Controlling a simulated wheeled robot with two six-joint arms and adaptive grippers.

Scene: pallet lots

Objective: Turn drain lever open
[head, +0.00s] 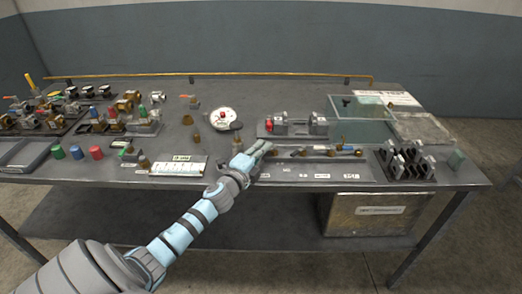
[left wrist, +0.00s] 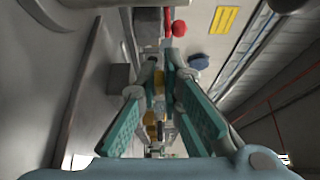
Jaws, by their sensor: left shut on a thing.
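My left gripper (head: 264,148) reaches over the bench to the left end of a low strip with several small brass and blue-handled fittings. It is shut on a small part there, taken to be the drain lever, which the fingers mostly hide in the head view. In the left wrist view, the teal fingers of my left gripper (left wrist: 160,72) come together at their tips, with small brass-coloured parts (left wrist: 159,88) showing between them. I cannot tell the lever's angle. A blue handle (head: 347,148) stands further right on the strip. My right gripper is not in view.
Behind the strip is a fixture with a red part (head: 268,125). A round white gauge (head: 223,119) stands left of it. A dark slotted rack (head: 407,162) and a clear box (head: 362,122) are at right. Several fittings and coloured cylinders crowd the left. Labels line the front.

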